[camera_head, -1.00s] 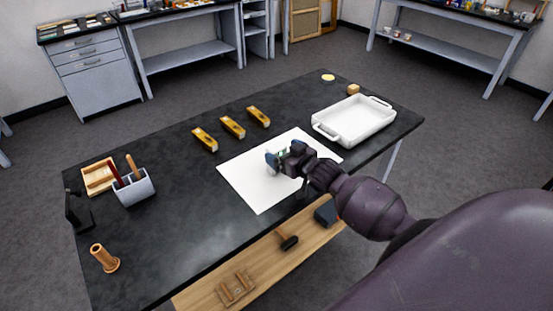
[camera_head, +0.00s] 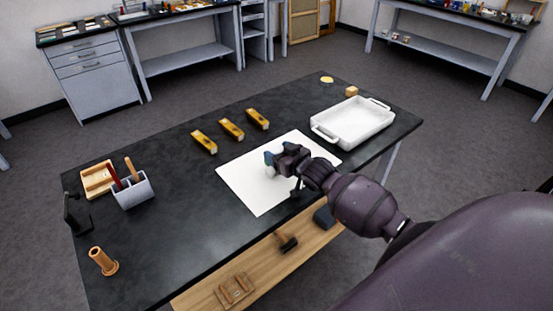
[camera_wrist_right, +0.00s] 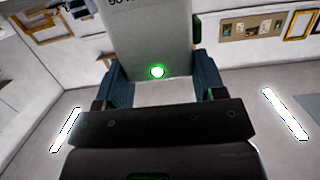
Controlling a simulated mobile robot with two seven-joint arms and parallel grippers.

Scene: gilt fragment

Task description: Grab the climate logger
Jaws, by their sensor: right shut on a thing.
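The climate logger shows in the right wrist view as a pale grey box (camera_wrist_right: 150,40) with a lit green light and part of some dark lettering at its top edge. My right gripper (camera_wrist_right: 158,92) is shut on it, with a blue finger pad on each side. In the head view my right gripper (camera_head: 272,160) is over the white sheet (camera_head: 248,186), and the logger is mostly hidden by the gripper there. I cannot tell the exact height above the sheet. My left gripper is not in view.
A white tray (camera_head: 318,129) stands right of the gripper. Several yellow levels (camera_head: 231,130) lie behind the sheet. A grey tool holder (camera_head: 134,193), wooden tray (camera_head: 96,189) and brown cylinder (camera_head: 103,261) are at left. The black table (camera_head: 180,240) is bare at front left.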

